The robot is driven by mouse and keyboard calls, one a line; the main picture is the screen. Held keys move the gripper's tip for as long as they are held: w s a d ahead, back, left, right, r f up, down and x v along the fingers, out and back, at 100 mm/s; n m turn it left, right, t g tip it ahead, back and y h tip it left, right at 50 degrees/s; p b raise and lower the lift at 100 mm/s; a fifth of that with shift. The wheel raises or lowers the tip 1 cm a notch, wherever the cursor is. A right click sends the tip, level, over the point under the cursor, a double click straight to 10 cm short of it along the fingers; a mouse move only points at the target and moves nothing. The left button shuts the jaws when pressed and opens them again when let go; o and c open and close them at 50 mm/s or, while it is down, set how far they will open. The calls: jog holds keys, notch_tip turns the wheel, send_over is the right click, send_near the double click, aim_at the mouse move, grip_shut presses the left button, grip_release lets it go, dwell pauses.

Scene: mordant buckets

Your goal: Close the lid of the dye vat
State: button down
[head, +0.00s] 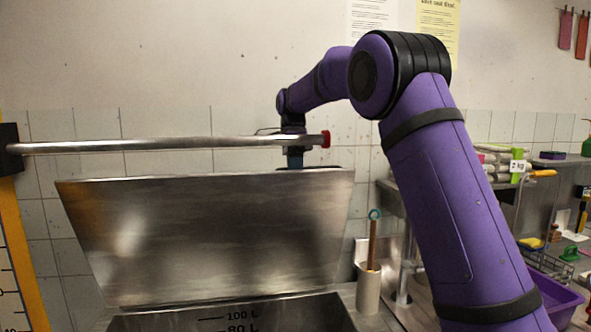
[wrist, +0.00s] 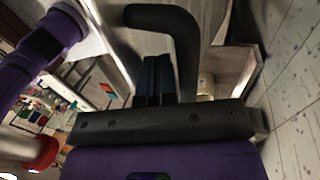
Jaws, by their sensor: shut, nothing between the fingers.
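The dye vat's steel lid (head: 200,240) stands raised, tilted up behind the vat opening. The vat (head: 230,322) shows only its upper inside wall with litre marks; the rest is below the frame. My gripper (head: 295,162) is at the lid's top edge toward the right, fingers pointing down; its tips are partly hidden. In the wrist view its blue fingers (wrist: 152,78) are together and hold nothing. A dark bent bar (wrist: 180,25) lies close beside the fingers; I cannot tell if they touch it.
A horizontal metal rail (head: 170,144) with a red end cap (head: 326,139) crosses in front of my wrist. The cap also shows in the wrist view (wrist: 38,155). A purple tub (head: 555,295) is at far right.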

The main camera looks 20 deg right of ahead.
aim_at(301, 179)
jog(key=shift+s, duration=0.1)
jog(key=shift+t, duration=0.8)
jog(key=shift+s+a+f, duration=0.2)
jog(key=shift+s+f, duration=0.1)
jog(key=shift+s, duration=0.6)
jog(key=shift+s+a+f, duration=0.15)
jog(key=shift+s+f, duration=0.1)
jog(key=shift+s, duration=0.7)
jog(key=shift+s+a+f, duration=0.2)
jog(key=shift+s+f, duration=0.1)
jog(key=shift+s, duration=0.6)
jog(key=shift+r, duration=0.1)
